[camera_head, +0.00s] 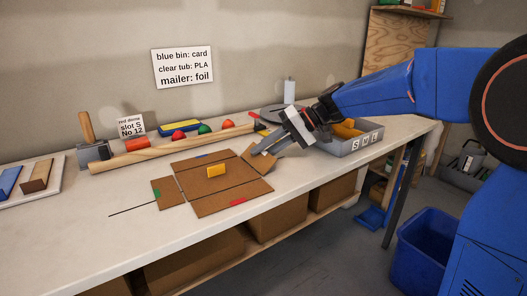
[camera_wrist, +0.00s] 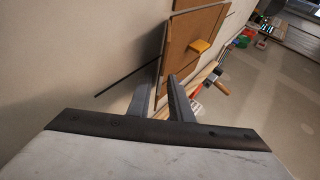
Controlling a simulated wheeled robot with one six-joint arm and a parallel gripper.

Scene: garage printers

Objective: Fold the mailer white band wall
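The brown cardboard mailer (camera_head: 208,178) lies opened out on the bench, a yellow block (camera_head: 216,170) on its middle panel. It also shows in the wrist view (camera_wrist: 193,38). Its right wall (camera_head: 260,162) is tilted up from the bench; I see no white band on it. The green-marked left wall (camera_head: 164,192), red-marked front wall (camera_head: 232,203) and blue-marked back wall (camera_head: 203,157) lie flat. My gripper (camera_head: 268,146) is at the raised wall. In the wrist view its fingers (camera_wrist: 158,88) stand apart, with a thin card edge between them; contact is unclear.
A grey bin (camera_head: 350,142) marked S M L stands close right of my gripper. A wooden rail (camera_head: 170,152) with coloured pieces lies behind the mailer. A thin dark rod (camera_head: 130,210) lies left. The bench front is clear.

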